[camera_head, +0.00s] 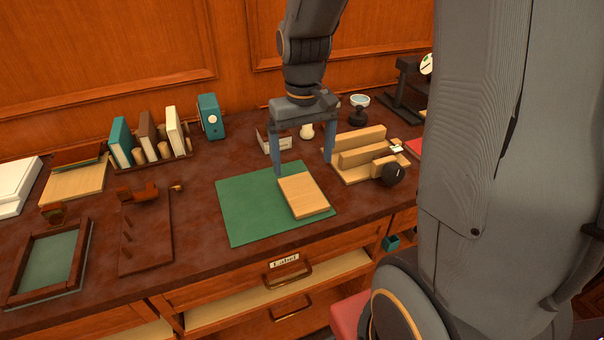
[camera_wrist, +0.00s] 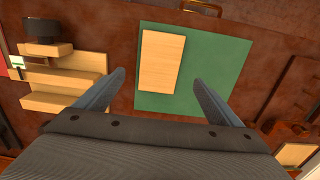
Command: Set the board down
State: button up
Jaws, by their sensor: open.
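The board (camera_head: 303,195) is a light wooden rectangle lying flat on the green mat (camera_head: 240,212), toward the mat's right side. In the wrist view the board (camera_wrist: 161,61) lies between and beyond my fingertips, with the green mat (camera_wrist: 215,84) around part of it. My gripper (camera_head: 303,167) is open and empty. Its fingers are apart and stand behind the board in the head view, clear of it. The gripper also shows in the wrist view (camera_wrist: 158,80), with both fingers spread and nothing between them.
A stepped wooden stand (camera_head: 362,157) with a dark round knob is close to the right. A brown peg panel (camera_head: 145,235) and a book rack (camera_head: 160,160) are left.

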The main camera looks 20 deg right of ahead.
jog(key=s+a+f+t, duration=0.1)
jog(key=s+a+f, duration=0.1)
jog(key=s, duration=0.7)
jog(key=shift+a+f, duration=0.3)
jog(key=shift+a, duration=0.05)
